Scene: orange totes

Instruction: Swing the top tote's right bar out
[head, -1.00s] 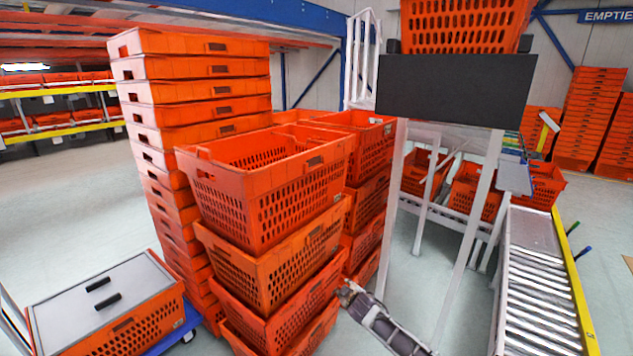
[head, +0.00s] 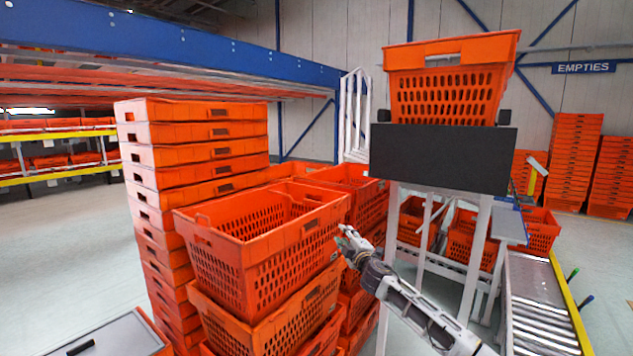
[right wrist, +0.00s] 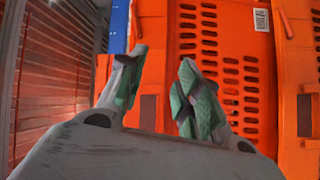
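The top tote (head: 245,272) is an open orange slotted crate on the stack in the middle of the head view. A dark handle slot (head: 310,227) shows in its right end. I cannot make out the right bar clearly apart from the rim. My right gripper (head: 347,238) is just right of that end, near rim height. In the right wrist view the right gripper (right wrist: 158,85) has its two green-padded fingers apart, with nothing held between them. An orange slotted tote wall (right wrist: 215,45) lies beyond them; I cannot tell which tote. My left gripper is not in view.
A tall stack of orange totes (head: 195,160) stands behind left, and more totes (head: 355,178) stand close behind. A black panel (head: 440,158) on a white frame, with a tote (head: 450,85) above it, is right. A roller conveyor (head: 540,310) is lower right.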

